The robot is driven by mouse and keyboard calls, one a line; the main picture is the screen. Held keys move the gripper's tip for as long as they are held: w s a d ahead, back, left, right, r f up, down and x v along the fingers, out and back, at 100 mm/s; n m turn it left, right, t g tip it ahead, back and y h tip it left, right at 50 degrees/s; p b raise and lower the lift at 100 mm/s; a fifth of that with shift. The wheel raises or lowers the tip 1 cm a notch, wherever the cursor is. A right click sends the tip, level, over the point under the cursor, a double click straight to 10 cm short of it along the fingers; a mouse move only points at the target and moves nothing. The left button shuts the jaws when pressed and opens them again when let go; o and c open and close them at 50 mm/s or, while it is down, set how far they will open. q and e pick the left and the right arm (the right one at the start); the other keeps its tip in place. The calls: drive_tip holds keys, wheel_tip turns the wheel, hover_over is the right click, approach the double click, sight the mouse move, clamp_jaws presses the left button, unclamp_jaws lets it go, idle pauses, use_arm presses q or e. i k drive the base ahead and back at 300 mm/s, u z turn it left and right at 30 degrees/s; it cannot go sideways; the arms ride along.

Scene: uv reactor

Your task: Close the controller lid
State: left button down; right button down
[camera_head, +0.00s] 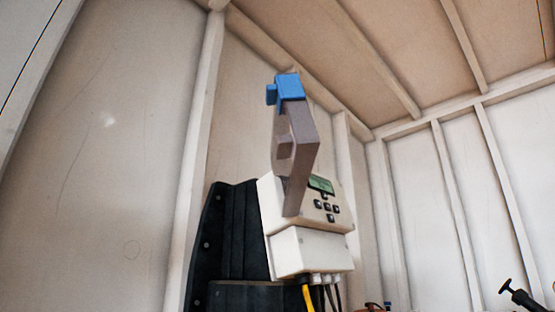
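The controller (335,222) is a cream-white box with a green display (321,185) and several dark buttons on its sloped face. It is mounted on the wall in the centre of the view. A grey-brown panel (302,140) with a blue piece (290,87) at its top stands up and out from the controller's upper left part. It appears to be the lid, standing open and leaving the display and buttons uncovered. It hides part of the controller's face, and its hinge cannot be made out. Neither of my grippers shows in this view.
A black ribbed plate (232,235) is behind and left of the controller. A yellow cable (307,296) and dark cables hang from its underside. A black T-shaped handle (508,287) shows at bottom right. A small red and blue item (374,306) is at the bottom edge. Pale framed walls surround this.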

sight(290, 191)
drive_tip(key=z, duration=1.15)
drive_tip(key=k, duration=0.75)
drive_tip(key=u, duration=0.85)
drive_tip(key=i, duration=0.5)
